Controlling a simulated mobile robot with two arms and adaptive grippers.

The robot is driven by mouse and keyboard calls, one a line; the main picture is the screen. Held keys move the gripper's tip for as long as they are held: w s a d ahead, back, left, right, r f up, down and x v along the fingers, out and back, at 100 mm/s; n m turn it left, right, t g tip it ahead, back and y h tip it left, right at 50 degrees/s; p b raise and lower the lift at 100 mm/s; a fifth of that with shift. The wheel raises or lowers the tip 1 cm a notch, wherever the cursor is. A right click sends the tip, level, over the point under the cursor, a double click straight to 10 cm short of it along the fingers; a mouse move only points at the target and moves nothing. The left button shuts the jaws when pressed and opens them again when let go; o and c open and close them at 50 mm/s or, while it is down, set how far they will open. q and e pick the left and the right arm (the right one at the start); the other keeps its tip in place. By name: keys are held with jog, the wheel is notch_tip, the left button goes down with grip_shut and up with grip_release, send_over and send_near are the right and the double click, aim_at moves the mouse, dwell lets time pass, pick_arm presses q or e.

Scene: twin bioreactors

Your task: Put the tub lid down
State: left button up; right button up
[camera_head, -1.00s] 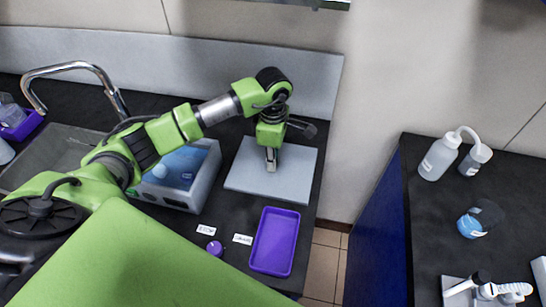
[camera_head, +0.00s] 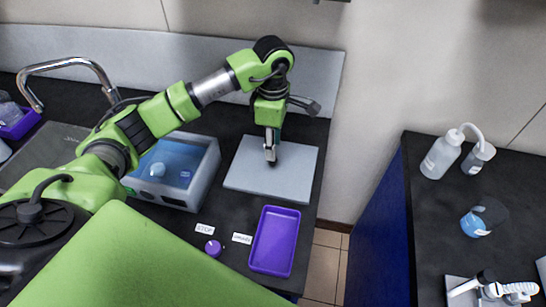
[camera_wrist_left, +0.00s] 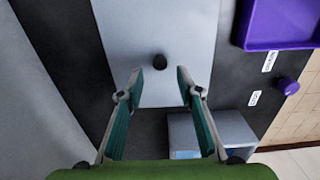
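The tub lid (camera_head: 246,173) is a flat light grey plate with a small black knob. It lies flat on the dark counter, right of the open tub (camera_head: 206,178), a grey box with a blue inside. My left gripper (camera_head: 271,151) is over the lid, just above its knob. In the left wrist view the gripper (camera_wrist_left: 159,78) is open and empty, its fingers spread apart. The knob (camera_wrist_left: 160,61) shows clear of both fingertips on the lid (camera_wrist_left: 190,30). My right gripper is in neither view.
A purple tray (camera_head: 274,241) lies in front of the lid, with a purple knob (camera_head: 213,248) and small labels beside it. A sink tap (camera_head: 75,66) is at the left. A separate bench at the right holds a wash bottle (camera_head: 440,155).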

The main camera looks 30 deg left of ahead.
pick_arm(q)
notch_tip(320, 180, up, 6)
jog(key=b, duration=0.1)
jog(key=shift+r, duration=0.2)
jog(key=shift+s+f, duration=0.1)
jog(key=shift+f, duration=0.05)
dwell(0.3)
